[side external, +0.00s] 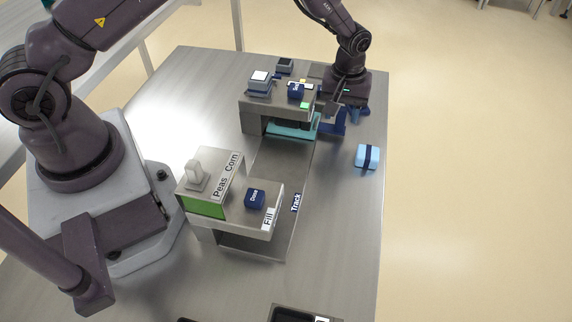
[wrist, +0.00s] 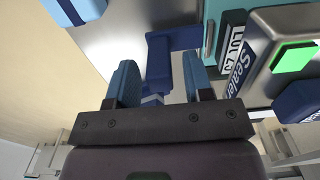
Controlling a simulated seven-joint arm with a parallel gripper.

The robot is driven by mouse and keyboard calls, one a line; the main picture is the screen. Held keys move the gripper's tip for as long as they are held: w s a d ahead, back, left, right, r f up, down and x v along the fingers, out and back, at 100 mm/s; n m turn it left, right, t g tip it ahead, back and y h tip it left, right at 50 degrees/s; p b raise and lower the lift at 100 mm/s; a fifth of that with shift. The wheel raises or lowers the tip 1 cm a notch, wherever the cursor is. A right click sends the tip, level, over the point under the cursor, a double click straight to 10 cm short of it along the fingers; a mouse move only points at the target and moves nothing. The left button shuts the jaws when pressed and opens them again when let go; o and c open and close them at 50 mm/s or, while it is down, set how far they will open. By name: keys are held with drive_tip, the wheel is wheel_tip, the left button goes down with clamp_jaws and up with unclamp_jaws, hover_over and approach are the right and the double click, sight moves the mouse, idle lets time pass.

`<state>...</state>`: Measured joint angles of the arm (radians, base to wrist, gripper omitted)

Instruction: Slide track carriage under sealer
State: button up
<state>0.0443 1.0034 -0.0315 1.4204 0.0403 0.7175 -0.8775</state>
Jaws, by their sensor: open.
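The teal track carriage (side external: 292,126) is at the sealer end of the track (side external: 282,172), partly hidden beneath the sealer (side external: 257,108). A dark blue handle (side external: 339,124) stands at its right side. My gripper (side external: 356,114) is open beside this handle. In the wrist view, the blue handle (wrist: 160,62) shows between my two spread blue fingers, with no clear grip on it. A teal edge (wrist: 213,18) and the sealer (wrist: 262,68) with its label lie to the right there. How deep the handle sits between the fingers is hard to tell.
The fill station (side external: 265,196) with a Peas/Corn hopper (side external: 214,183) stands at the near end of the track. A light blue block (side external: 367,157) lies right of the track near the table edge. A dark tray (side external: 300,312) is at the front. The track's middle is clear.

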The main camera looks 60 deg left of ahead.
drive_tip(key=shift+r, duration=3.15)
drive_tip(key=shift+m, duration=0.3)
drive_tip(key=s+a+r+m+t, duration=0.1)
drive_tip(key=s+r+m, duration=0.3)
drive_tip(key=s+r, duration=0.8)
drive_tip(key=s+a+r+m+t, duration=0.2)
drive_tip(key=s+r+m+t, duration=0.2)
drive_tip(key=s+r, duration=0.8)
drive_tip(key=s, duration=0.5)
drive_tip(key=shift+t, duration=0.3)
drive_tip(key=shift+a, duration=0.1)
drive_tip(key=shift+c, duration=0.5)
